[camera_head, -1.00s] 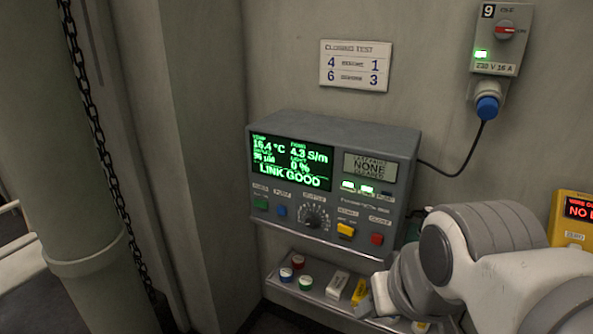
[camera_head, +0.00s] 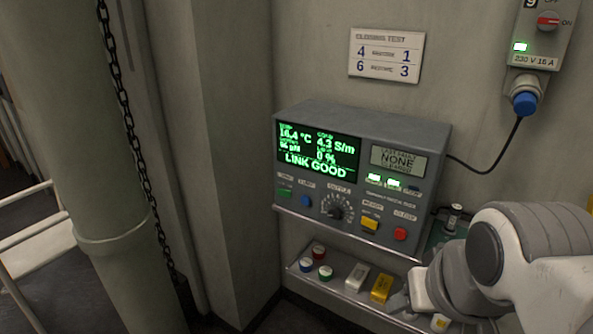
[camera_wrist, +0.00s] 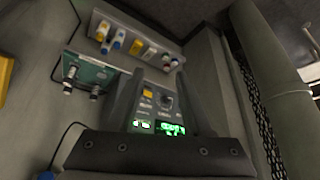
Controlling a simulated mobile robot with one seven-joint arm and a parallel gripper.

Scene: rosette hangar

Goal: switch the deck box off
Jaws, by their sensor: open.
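The deck box (camera_head: 250,118) is a grey wall unit at the middle of the head view. Its green display (camera_head: 318,153) is lit and reads LINK GOOD; a small panel (camera_head: 398,161) reads NONE. Below are a green button (camera_head: 285,193), a blue one (camera_head: 306,201), a black dial (camera_head: 335,207), a yellow control (camera_head: 370,225) and a red button (camera_head: 400,234). The box appears upside down in the wrist view (camera_wrist: 122,105). My arm stands right of the box.
A switch unit (camera_head: 534,60) at upper right has a red handle (camera_head: 548,20) at ON and a lit green lamp. A blue plug (camera_head: 525,103) and cable run from it to the box. A shelf (camera_head: 335,290) holds coloured caps and blocks. A pillar (camera_head: 95,150) and chain stand left.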

